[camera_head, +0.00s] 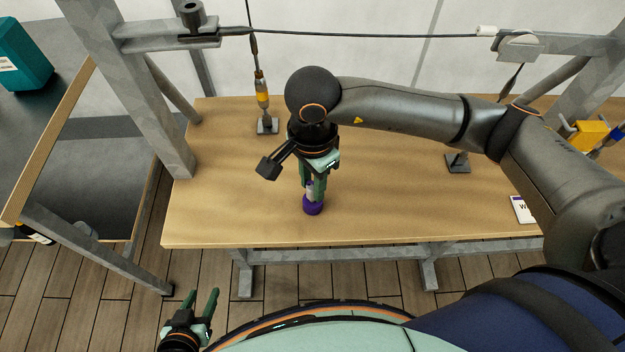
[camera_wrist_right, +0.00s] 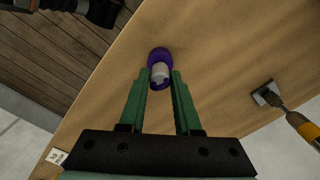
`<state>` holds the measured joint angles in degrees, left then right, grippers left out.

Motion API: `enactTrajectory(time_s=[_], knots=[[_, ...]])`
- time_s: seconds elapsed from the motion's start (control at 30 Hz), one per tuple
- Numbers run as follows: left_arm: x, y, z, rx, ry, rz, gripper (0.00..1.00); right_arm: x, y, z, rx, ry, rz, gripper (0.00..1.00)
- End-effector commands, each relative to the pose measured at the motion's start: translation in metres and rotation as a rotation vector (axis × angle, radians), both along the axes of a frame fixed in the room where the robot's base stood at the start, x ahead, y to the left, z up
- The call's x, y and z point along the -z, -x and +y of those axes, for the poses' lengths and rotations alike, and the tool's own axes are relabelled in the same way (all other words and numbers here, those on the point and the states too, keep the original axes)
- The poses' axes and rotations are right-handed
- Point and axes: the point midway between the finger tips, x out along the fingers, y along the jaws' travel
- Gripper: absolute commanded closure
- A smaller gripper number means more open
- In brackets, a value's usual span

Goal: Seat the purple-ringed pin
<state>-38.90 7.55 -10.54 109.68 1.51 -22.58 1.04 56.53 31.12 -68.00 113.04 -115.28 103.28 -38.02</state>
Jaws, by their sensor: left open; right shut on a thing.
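The purple-ringed pin (camera_head: 313,205) is upright at the middle of the wooden table, its purple ring low down and a pale grey body above it. My right gripper (camera_head: 314,188) points down and is shut on the pin's pale body. In the right wrist view, the pin (camera_wrist_right: 160,75) sits between the green fingertips, purple ring at its far end. I cannot tell whether its bottom touches the table. My left gripper (camera_head: 204,301) is open and empty, in front of the table and low in the head view.
The wooden table (camera_head: 220,215) is mostly bare. A yellow-banded fitting (camera_head: 262,97) hangs on a cable above a small base plate at the back left. Another base plate (camera_head: 457,163) is at the right. A white card (camera_head: 523,209) lies near the right edge. Metal posts (camera_head: 140,90) frame the table.

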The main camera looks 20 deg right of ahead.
Motion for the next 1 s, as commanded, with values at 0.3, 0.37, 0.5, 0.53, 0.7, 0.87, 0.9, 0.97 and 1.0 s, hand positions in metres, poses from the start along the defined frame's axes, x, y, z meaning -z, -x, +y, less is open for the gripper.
enactTrajectory(time_s=[0.3,0.37,0.5,0.53,0.7,0.87,0.9,0.97,1.0], knots=[[0.011,0.000,0.000,0.000,0.000,0.000,0.50,0.010,0.000,0.000,0.000,0.000,0.000,1.00],[0.013,0.000,0.000,0.000,0.000,0.000,0.50,0.012,0.000,0.000,0.000,0.000,0.000,1.00],[0.017,0.000,0.000,0.000,0.000,0.000,0.50,0.015,0.000,0.000,0.000,0.000,0.000,1.00],[0.018,0.000,0.000,0.000,0.000,0.000,0.50,0.016,0.000,0.000,0.000,0.000,0.000,1.00],[0.021,0.000,0.000,0.000,0.000,0.000,0.50,0.018,0.000,0.000,0.000,0.000,0.000,1.00],[0.020,0.000,0.000,0.000,0.000,0.000,0.50,0.018,0.000,0.000,0.000,0.000,0.000,1.00],[0.020,0.000,0.000,0.000,0.000,0.000,0.50,0.018,0.000,0.000,0.000,0.000,0.000,1.00],[0.020,0.000,0.000,0.000,0.000,0.000,0.50,0.018,0.000,0.000,0.000,0.000,0.000,1.00],[0.020,0.000,0.000,0.000,0.000,0.000,0.50,0.018,0.000,0.000,0.000,0.000,0.001,0.67]])
